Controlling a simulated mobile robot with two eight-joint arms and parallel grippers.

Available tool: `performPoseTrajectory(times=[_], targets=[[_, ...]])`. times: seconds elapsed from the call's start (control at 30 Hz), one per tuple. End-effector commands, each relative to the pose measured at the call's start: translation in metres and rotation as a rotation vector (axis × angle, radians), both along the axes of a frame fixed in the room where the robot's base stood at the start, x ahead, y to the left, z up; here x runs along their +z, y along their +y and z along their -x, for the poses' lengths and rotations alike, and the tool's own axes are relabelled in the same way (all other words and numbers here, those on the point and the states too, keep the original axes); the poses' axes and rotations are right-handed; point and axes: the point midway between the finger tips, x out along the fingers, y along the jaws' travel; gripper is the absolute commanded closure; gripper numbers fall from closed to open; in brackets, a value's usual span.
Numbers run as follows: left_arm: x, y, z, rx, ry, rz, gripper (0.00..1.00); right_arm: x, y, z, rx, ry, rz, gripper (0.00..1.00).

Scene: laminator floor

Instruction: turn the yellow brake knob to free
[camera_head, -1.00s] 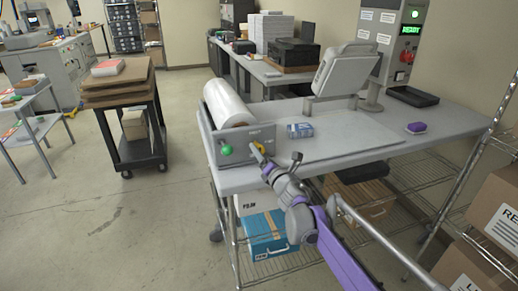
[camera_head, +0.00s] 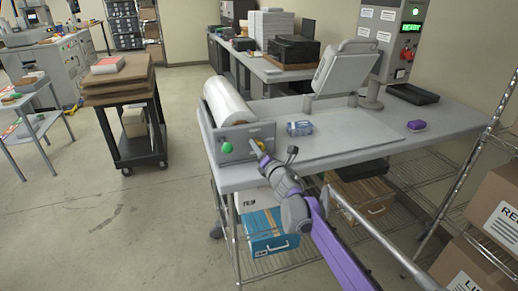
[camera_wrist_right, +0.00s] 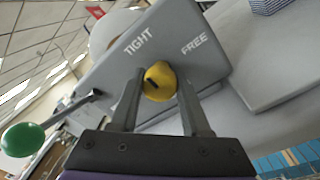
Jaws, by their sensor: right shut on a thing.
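The yellow brake knob (camera_wrist_right: 160,81) is in the middle of the right wrist view, on a grey panel (camera_wrist_right: 205,65) with the printed words TIGHT and FREE. A dark mark shows on the knob's face, toward its left side. My right gripper (camera_wrist_right: 161,88) has its two fingers on either side of the knob, shut on it. In the head view my right gripper (camera_head: 257,149) reaches the front of the panel and hides the knob. The left gripper is in neither view.
A green ball knob (camera_head: 227,148) on a lever stands left on the same panel; it also shows in the wrist view (camera_wrist_right: 22,139). A white film roll (camera_head: 226,102) lies behind the panel. A small blue box (camera_head: 299,128) sits on the grey table (camera_head: 400,135).

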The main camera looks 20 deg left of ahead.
Motion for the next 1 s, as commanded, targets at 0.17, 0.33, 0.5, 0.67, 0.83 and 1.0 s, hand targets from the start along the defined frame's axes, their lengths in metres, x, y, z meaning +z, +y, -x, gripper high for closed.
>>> performPoseTrajectory(times=[0.17,0.33,0.5,0.67,0.83,1.0], targets=[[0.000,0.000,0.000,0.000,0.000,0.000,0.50,0.000,0.000,0.000,0.001,0.002,-0.004,1.00],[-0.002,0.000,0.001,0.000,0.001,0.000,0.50,0.000,0.000,0.000,0.001,0.021,-0.031,1.00],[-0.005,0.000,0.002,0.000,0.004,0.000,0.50,0.000,0.000,0.000,0.001,0.070,-0.105,1.00],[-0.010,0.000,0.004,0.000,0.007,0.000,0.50,-0.001,0.000,0.000,0.001,0.142,-0.210,1.00],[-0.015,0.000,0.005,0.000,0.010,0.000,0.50,0.000,0.000,0.000,0.001,0.232,-0.342,1.00],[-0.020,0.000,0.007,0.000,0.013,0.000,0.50,0.000,0.000,0.000,0.001,0.323,-0.478,1.00]])
